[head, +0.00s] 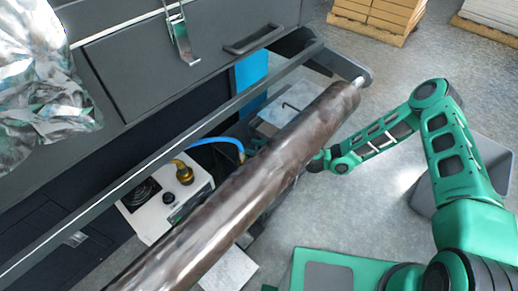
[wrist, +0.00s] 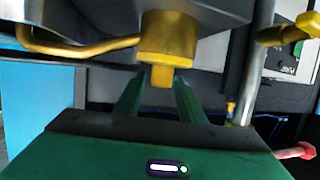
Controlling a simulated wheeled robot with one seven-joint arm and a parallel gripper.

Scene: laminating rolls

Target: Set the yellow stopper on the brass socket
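My gripper (wrist: 161,84) points up into the wrist view with its two green fingers apart. A yellow block (wrist: 167,40) with a narrower lower end lies between and beyond the fingertips; it may be the stopper. I cannot tell whether the fingers touch it. In the head view my gripper is hidden behind the large brown roll. A brass fitting (head: 184,174) stands on the white box below the roll; I cannot tell if it is the socket.
The brown roll (head: 235,188) crosses the head view in front of my arm. A blue hose (head: 215,142) runs from behind it. In the wrist view, a bent yellow pipe (wrist: 80,47) lies left and a metal post (wrist: 254,70) right.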

